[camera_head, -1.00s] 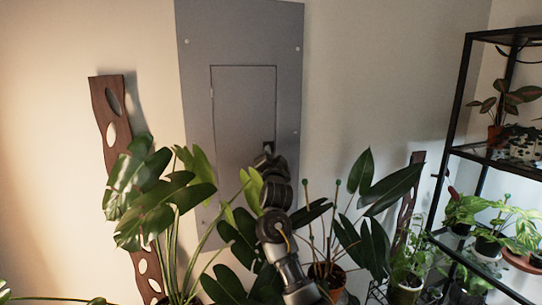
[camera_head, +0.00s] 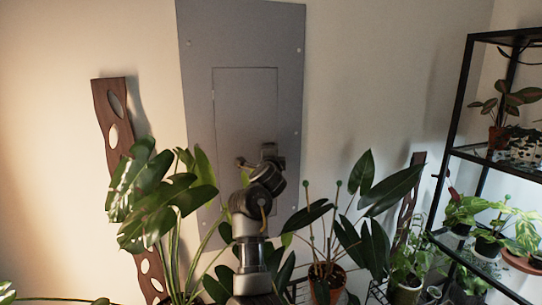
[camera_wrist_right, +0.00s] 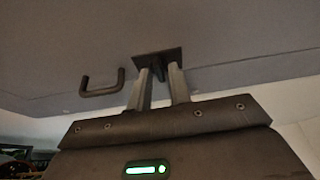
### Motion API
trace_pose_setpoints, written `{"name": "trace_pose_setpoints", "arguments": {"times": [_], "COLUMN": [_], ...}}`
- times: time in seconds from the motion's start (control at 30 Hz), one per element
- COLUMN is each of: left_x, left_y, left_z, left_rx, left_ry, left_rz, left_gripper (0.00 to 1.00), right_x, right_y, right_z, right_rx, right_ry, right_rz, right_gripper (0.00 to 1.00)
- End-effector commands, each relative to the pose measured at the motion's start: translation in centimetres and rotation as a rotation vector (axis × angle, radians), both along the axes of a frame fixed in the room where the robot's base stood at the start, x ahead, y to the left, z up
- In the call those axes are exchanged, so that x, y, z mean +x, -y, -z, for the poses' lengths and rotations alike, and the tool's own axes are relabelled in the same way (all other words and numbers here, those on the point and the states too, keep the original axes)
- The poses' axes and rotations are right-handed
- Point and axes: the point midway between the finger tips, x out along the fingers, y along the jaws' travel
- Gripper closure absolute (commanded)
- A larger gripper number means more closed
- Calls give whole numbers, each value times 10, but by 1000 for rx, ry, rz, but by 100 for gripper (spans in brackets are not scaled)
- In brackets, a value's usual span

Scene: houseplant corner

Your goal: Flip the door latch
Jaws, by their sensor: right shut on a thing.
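The grey wall panel (camera_head: 200,120) has an inset door (camera_head: 240,105). The latch is at the door's lower right. In the right wrist view it shows as a dark square plate (camera_wrist_right: 146,59) with a small tab standing out from it. My right gripper (camera_wrist_right: 160,76) has a finger on either side of the tab and is shut on it. In the head view my right gripper (camera_head: 268,158) is at the latch and hides most of it. A dark U-shaped handle (camera_wrist_right: 84,91) is left of the plate in the wrist view. My left gripper is not in view.
A large-leaved plant (camera_head: 150,190) stands left of my right arm and another potted plant (camera_head: 372,185) stands right of it, both close. A brown wooden board (camera_head: 103,98) leans at the left. A black shelf (camera_head: 457,105) with several plants is at the right.

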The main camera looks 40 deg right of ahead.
Motion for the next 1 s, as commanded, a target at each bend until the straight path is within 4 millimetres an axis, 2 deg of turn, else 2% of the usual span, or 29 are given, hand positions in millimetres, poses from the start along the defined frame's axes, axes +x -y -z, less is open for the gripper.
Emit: {"name": "trace_pose_setpoints", "arguments": {"times": [0.63, 0.67, 0.7, 0.73, 1.0], "left_x": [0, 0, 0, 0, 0], "left_y": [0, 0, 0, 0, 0], "left_z": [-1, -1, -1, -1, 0], "left_rx": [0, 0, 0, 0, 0], "left_ry": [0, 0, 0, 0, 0], "left_rz": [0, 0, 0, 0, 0], "left_gripper": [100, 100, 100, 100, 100], "right_x": [0, 0, 0, 0, -1], "right_y": [1, 1, 1, 1, 0], "right_z": [0, 0, 0, 0, 0], "right_rx": [46, 46, 45, 45, 45], "right_ry": [17, 17, 16, 16, 16], "right_rz": [2, 2, 2, 2, 1], "right_gripper": [100, 78, 72, 70, 70]}}
